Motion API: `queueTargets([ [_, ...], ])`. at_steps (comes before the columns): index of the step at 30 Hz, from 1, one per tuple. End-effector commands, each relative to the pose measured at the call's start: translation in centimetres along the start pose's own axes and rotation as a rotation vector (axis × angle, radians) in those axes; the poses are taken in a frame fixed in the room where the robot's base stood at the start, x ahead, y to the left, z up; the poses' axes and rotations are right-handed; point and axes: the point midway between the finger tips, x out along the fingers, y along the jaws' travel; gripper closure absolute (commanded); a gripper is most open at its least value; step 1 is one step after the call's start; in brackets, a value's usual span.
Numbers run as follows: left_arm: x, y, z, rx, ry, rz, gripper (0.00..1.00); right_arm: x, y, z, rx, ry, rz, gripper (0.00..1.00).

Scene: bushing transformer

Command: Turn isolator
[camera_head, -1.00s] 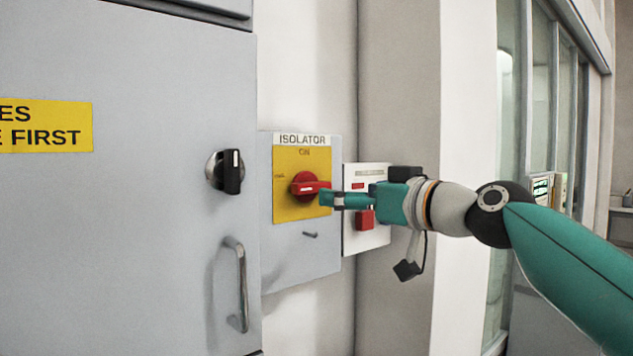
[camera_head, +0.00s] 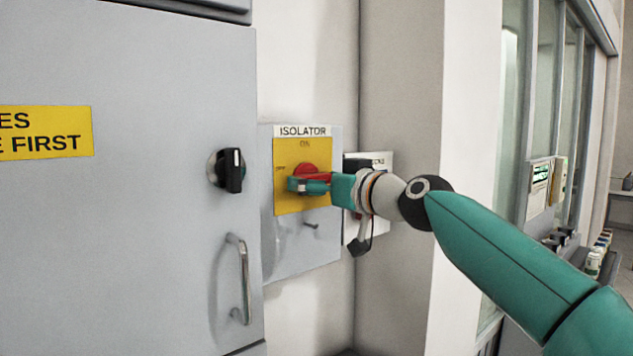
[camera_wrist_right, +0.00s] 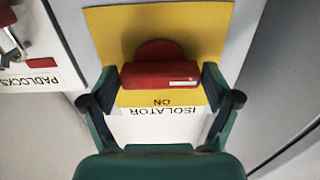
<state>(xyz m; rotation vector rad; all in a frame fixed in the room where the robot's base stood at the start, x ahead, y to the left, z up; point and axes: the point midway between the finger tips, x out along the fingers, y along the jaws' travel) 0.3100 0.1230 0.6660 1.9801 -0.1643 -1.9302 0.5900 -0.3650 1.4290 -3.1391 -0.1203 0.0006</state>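The isolator's red handle (camera_head: 307,169) sits on a yellow plate (camera_head: 287,202) below the ISOLATOR label. The black ON mark is above it. In the right wrist view the handle (camera_wrist_right: 160,76) lies across the picture, with the plate (camera_wrist_right: 105,25) behind and the label upside down. My right gripper (camera_head: 308,186) is at the handle and hides part of it in the head view. Its fingers (camera_wrist_right: 160,85) are spread, one beside each end of the handle. I cannot tell whether they touch it. My left gripper is not in view.
A grey cabinet with a black knob (camera_head: 231,170) and a metal door handle (camera_head: 240,280) stands to the left. A white PADLOCKS board (camera_head: 382,158) is just right of the isolator, partly behind my arm. A small peg (camera_head: 311,226) sticks out below the plate.

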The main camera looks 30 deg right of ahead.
Motion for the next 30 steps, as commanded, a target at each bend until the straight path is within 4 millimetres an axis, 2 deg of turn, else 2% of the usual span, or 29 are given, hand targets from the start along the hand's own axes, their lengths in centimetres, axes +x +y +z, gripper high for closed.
queueTargets([
  [1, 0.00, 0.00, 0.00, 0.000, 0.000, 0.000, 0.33, -0.02, 0.02, 0.01, 0.000, 0.000, 0.000, 0.28],
  [6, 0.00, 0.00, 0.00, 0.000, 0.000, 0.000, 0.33, -0.03, 0.03, 0.01, 0.000, 0.000, 0.001, 0.54],
  [19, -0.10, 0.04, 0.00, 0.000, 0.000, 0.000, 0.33, -0.04, 0.04, -0.01, 0.083, -0.001, 0.000, 0.54],
  [30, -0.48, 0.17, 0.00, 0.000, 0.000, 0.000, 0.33, -0.05, 0.06, -0.09, 0.366, 0.000, 0.001, 0.54],
])
